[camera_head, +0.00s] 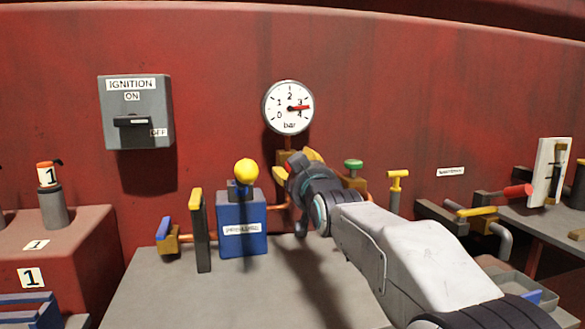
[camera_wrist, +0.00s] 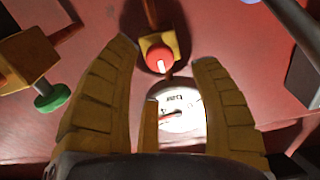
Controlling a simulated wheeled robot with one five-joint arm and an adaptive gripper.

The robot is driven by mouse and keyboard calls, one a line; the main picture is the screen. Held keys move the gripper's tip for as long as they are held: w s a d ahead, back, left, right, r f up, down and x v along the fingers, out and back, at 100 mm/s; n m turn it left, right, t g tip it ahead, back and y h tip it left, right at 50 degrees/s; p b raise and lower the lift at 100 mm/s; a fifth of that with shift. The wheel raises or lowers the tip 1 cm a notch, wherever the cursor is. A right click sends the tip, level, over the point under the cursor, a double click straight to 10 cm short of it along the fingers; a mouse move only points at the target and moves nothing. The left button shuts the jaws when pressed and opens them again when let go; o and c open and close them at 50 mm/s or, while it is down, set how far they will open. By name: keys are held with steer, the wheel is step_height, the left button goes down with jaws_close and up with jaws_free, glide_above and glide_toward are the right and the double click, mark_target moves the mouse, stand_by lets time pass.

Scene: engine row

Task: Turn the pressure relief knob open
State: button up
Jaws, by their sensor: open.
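A red round knob (camera_wrist: 160,59) with a white mark sits on a brass block (camera_wrist: 150,42) in the wrist view. It appears to be the pressure relief knob; no label on it is readable. The white mark runs nearly up and down in that view. My gripper (camera_wrist: 165,54) is open, its yellow fingers on either side of the knob with gaps, holding nothing. In the head view my gripper (camera_head: 305,163) is just below the pressure gauge (camera_head: 288,107) and hides most of the brass block. The gauge's red needle points between 3 and 4 bar.
A green knob (camera_head: 353,164) and a yellow T-handle (camera_head: 398,180) stand right of my gripper. A blue box (camera_head: 240,228) with a yellow ball knob (camera_head: 246,172) and a yellow-topped lever (camera_head: 200,230) stand left. The ignition switch (camera_head: 136,111) is on the red wall.

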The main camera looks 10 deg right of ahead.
steer(key=shift+w, duration=2.5)
steer(key=shift+c, duration=0.4)
jaws_close()
